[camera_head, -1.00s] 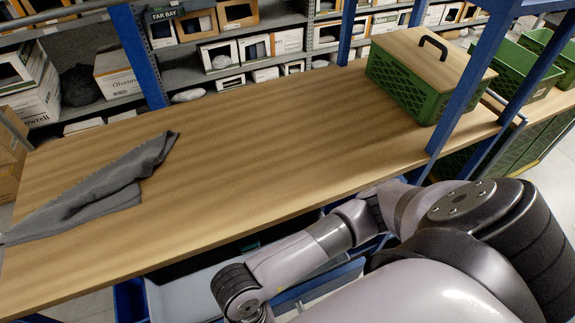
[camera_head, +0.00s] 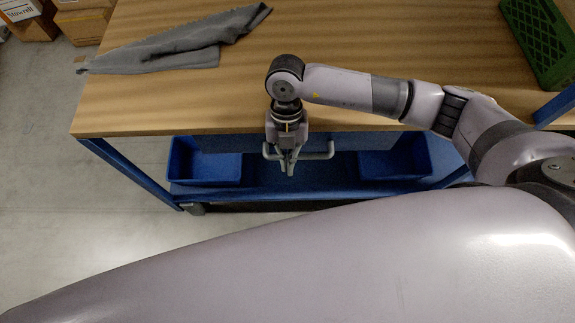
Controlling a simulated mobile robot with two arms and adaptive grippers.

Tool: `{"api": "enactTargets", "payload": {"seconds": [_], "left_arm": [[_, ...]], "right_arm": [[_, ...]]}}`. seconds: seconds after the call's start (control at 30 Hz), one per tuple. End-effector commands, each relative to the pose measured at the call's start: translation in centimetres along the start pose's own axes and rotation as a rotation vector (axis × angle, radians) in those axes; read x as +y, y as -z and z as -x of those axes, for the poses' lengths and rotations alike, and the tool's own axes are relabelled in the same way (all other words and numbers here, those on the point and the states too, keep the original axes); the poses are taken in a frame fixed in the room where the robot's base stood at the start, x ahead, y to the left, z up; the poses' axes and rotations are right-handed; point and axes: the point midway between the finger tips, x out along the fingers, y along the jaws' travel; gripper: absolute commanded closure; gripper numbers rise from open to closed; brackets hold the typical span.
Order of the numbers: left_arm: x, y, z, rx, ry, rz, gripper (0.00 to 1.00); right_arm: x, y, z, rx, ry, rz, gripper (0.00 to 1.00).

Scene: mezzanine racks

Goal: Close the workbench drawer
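The workbench (camera_head: 160,105) has a wooden top. Below its front edge shows a narrow grey strip, the drawer front (camera_head: 350,143), close under the edge with no open drawer interior in sight. A pale grey bar, apparently the drawer handle (camera_head: 322,153), runs across in front of it. My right gripper (camera_head: 288,164) points down at this bar, just in front of the drawer front. Its fingers overlap the bar in the picture. Whether they touch or grip it, I cannot tell. My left gripper is out of view.
A grey cloth (camera_head: 190,50) lies on the bench top. A green crate (camera_head: 545,45) stands at its right end. Blue bins (camera_head: 205,165) sit on the blue lower shelf. The floor (camera_head: 60,220) left of the bench is clear; boxes stand at far left.

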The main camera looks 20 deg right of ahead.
Motion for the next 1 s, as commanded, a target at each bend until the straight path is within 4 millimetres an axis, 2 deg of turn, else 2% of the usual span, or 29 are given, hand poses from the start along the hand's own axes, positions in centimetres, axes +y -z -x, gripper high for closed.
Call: {"api": "enactTargets", "payload": {"seconds": [0.03,0.4,0.53,1.0], "left_arm": [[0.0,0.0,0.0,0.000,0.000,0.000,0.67],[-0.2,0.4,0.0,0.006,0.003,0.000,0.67],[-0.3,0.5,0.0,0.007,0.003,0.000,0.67],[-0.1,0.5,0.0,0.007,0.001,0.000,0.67]], "right_arm": [[0.0,-0.5,0.2,-0.010,-0.002,-0.005,1.00],[0.0,-0.7,0.4,-0.016,-0.003,-0.008,1.00],[0.0,-0.7,1.3,-0.019,-0.005,-0.008,1.00],[0.0,-0.1,10.1,-0.010,-0.003,-0.003,1.00]]}}
